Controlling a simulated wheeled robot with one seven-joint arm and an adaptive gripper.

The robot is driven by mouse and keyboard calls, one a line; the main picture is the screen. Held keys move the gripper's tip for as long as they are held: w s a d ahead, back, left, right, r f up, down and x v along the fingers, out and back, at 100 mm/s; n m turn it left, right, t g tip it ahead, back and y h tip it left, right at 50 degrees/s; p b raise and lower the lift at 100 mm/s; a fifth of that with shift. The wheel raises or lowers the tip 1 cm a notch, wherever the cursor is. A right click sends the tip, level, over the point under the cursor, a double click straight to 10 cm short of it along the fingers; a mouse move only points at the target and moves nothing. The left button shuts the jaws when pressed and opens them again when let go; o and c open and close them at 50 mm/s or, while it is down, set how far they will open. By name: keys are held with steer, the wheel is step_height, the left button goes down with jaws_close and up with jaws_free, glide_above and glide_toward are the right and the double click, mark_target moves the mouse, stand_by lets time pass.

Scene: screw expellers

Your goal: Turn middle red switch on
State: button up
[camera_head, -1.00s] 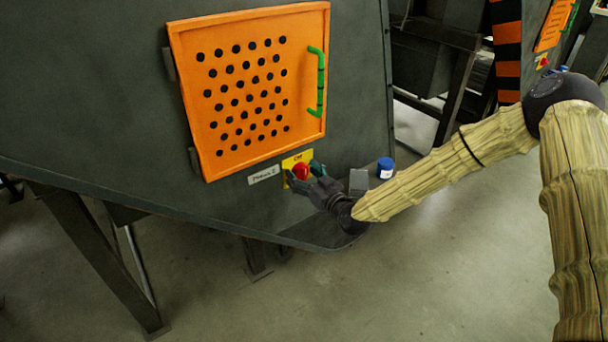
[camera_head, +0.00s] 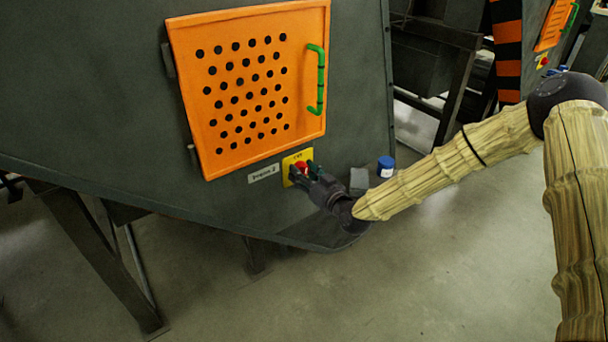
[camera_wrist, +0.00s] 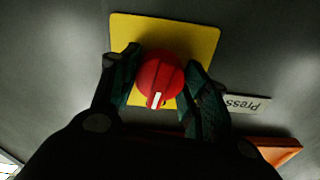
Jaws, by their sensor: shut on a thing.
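The red switch (camera_head: 302,167) is a round knob on a yellow plate (camera_head: 290,160) fixed to the dark machine panel. In the wrist view the knob (camera_wrist: 158,76) shows a white mark at its lower edge, and the yellow plate (camera_wrist: 190,35) lies behind it. My gripper (camera_head: 305,173) is at the switch, its green-padded fingers on both sides of the knob. In the wrist view my gripper (camera_wrist: 163,75) is closed around the knob. The left finger's contact with the knob is hard to see there.
An orange perforated door (camera_head: 250,90) with a green handle (camera_head: 320,80) is above the switch. A white label (camera_head: 264,174) is to its left. A blue-capped container (camera_head: 386,167) and grey block (camera_head: 359,181) are near my wrist. Open floor lies below.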

steer(key=m+b, duration=0.1)
steer(key=m, duration=0.3)
steer(key=shift+f+m+b, duration=0.1)
steer(key=shift+m+b, duration=0.2)
steer(key=m+b, duration=0.1)
steer(key=m, duration=0.2)
steer(key=shift+d+m, duration=0.1)
steer(key=shift+m, duration=0.3)
steer(key=m+b, duration=0.2)
steer(key=m, duration=0.2)
steer(key=shift+m+b, duration=1.1)
steer(key=shift+m, duration=0.8)
steer(key=o, duration=1.1)
steer(key=shift+c, duration=0.2)
